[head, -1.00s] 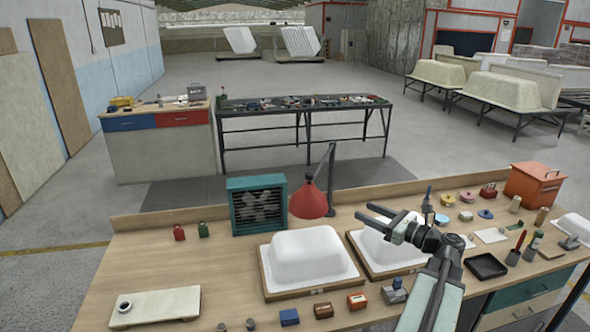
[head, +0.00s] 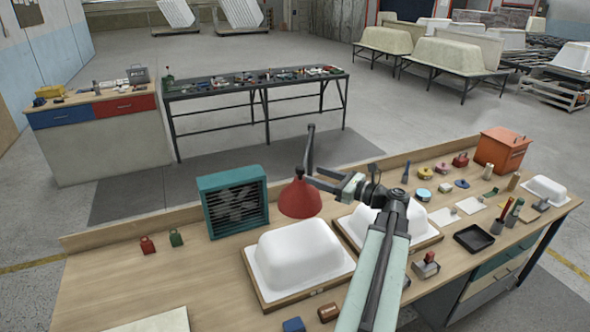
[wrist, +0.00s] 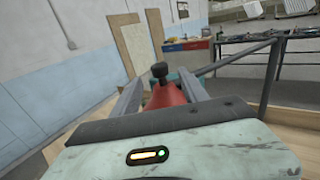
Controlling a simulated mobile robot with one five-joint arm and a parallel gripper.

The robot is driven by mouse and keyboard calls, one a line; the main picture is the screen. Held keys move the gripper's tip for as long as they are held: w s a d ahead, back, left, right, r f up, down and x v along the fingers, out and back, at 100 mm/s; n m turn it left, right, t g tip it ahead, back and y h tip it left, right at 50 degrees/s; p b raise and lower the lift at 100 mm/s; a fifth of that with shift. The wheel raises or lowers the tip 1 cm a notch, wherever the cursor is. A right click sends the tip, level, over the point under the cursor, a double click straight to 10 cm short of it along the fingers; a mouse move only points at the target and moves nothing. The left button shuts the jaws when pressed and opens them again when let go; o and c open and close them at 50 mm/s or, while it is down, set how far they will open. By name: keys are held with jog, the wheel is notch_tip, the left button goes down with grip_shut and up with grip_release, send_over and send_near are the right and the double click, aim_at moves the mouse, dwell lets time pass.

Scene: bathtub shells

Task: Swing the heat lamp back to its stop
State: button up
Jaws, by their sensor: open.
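The heat lamp has a red cone shade (head: 299,200) hanging low over the bench, beside a dark upright post (head: 310,145). In the wrist view the red shade (wrist: 168,96) with its black top knob (wrist: 160,71) shows between my fingers, and a thin arm (wrist: 235,57) runs from there to the post on the right. My gripper (head: 313,178) is open, its fingers reaching to the top of the shade from the right. It also shows in the wrist view (wrist: 159,84), one finger on each side of the shade. I cannot tell whether either finger touches it.
Two white tub shells, one at left (head: 302,252) and one at right (head: 362,224), sit on boards below the lamp. A teal fan box (head: 232,202) stands just left of the shade. The orange box (head: 502,150) is at the far right. The bench's left part is mostly clear.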

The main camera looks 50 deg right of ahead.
aim_at(300, 167)
jog(key=w, duration=0.3)
jog(key=w+a, duration=0.1)
jog(key=w, duration=0.3)
jog(key=shift+a, duration=0.2)
grip_shut()
dwell(1.0)
